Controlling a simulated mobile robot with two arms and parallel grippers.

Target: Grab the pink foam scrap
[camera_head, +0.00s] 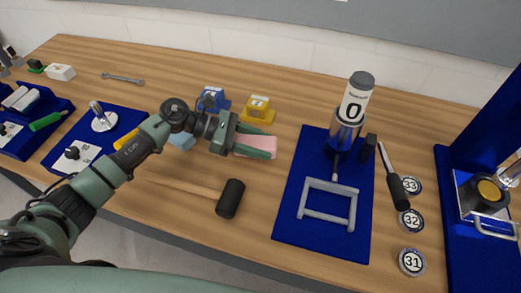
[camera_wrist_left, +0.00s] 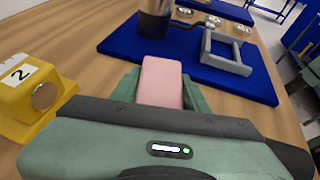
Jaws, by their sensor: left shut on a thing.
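The pink foam scrap (camera_head: 257,146) is a pale pink block on the wooden table, left of the blue mat. My left gripper (camera_head: 258,147) reaches it from the left, with green fingers on either side of it, and is shut on it. In the left wrist view the foam scrap (camera_wrist_left: 162,82) sits between the two fingers (camera_wrist_left: 163,90) and sticks out past their tips. I cannot tell whether it is lifted off the table. My right gripper is not in view.
A yellow block (camera_head: 257,109) stands behind the gripper. A black cylinder (camera_head: 230,198) and a mallet-like tool (camera_head: 392,180) lie nearby. Round numbered discs (camera_head: 411,262) line the right side.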

